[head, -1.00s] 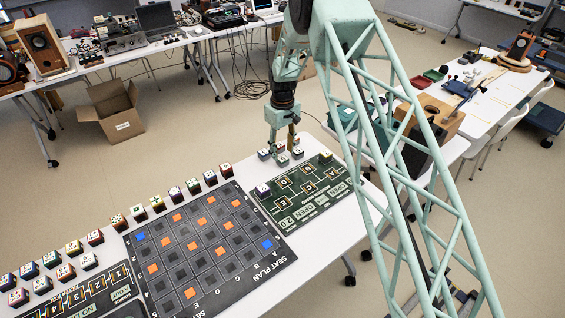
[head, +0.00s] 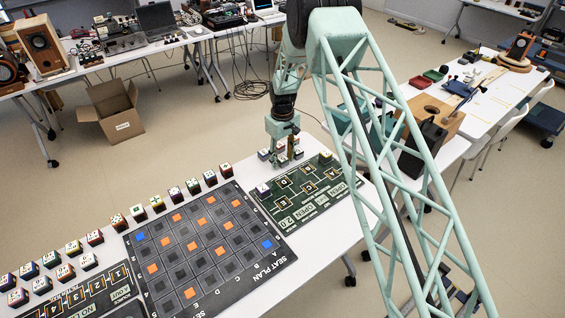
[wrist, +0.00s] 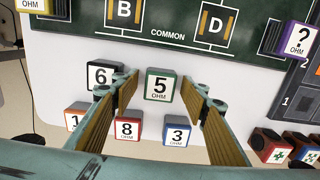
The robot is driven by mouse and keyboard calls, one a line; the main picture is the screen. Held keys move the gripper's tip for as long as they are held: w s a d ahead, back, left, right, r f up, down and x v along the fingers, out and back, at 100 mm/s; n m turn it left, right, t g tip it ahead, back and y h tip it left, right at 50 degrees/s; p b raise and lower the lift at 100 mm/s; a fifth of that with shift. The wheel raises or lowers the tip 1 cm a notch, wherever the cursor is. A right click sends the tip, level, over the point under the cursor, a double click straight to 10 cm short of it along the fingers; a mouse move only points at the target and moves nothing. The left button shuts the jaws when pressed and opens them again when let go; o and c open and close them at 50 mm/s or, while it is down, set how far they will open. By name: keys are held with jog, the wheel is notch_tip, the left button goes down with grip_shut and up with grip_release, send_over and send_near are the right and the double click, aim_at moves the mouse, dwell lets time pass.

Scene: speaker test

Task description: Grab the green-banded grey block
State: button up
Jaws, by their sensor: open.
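The green-banded grey block (wrist: 160,86), with a white top reading "5 OHM", sits on the white table in the wrist view. My gripper (wrist: 160,84) is open, with one finger on each side of this block. A gap shows between the block and each finger, so it is not gripped. In the head view my gripper (head: 282,155) is low over the small group of blocks at the table's far end. There I cannot tell which block is the green-banded one.
Close by stand the "6" block (wrist: 102,74) beside the left finger, the red-banded "8" block (wrist: 127,129), the blue-banded "3" block (wrist: 177,130) and an orange-red block (wrist: 75,116). A purple "?" block (wrist: 299,38) is right. The green circuit board (head: 303,193) lies just beyond.

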jog(key=shift+f, duration=0.1)
dwell(0.5)
jog(key=c, duration=0.9)
